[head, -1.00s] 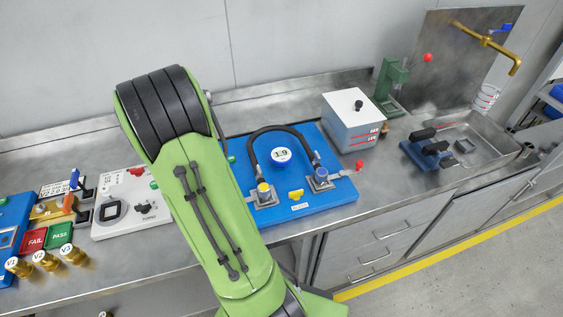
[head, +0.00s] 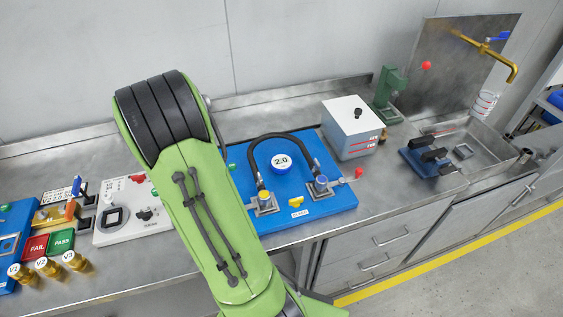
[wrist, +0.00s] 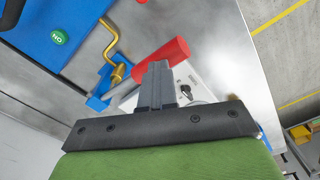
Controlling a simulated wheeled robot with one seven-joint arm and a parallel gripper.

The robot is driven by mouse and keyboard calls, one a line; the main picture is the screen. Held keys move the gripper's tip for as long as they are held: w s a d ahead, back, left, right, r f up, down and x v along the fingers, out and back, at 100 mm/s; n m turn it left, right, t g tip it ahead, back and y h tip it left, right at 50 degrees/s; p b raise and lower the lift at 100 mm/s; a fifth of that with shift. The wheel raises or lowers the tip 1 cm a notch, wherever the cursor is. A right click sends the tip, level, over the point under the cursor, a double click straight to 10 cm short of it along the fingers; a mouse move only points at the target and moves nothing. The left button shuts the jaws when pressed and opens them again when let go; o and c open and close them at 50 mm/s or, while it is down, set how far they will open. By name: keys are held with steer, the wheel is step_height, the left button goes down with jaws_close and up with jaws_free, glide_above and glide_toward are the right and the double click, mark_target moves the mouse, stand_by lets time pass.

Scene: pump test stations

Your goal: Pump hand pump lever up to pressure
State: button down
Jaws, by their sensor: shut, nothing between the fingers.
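In the wrist view the pump lever shows as a red cylindrical grip (wrist: 160,62) on a grey rod (wrist: 124,86), running down to a blue base. My gripper (wrist: 157,72) is shut and empty, its fingertips overlapping the near side of the red grip in the picture. I cannot tell whether they touch it. In the head view my arm hides both gripper and lever. The round white gauge (head: 281,161) on the blue board (head: 325,207) appears to read 2.0.
A curved black hose (head: 285,136) arches over the gauge. A brass crank (wrist: 112,42) is close to the lever. A white box (head: 351,131) stands right of the board. A white panel (head: 128,229) and brass fittings (head: 48,267) lie left of my arm.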

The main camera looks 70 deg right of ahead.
steer(key=shift+r+p, duration=1.95)
steer(key=shift+r, duration=0.75)
step_height(320, 180, up, 5)
steer(key=p, duration=0.4)
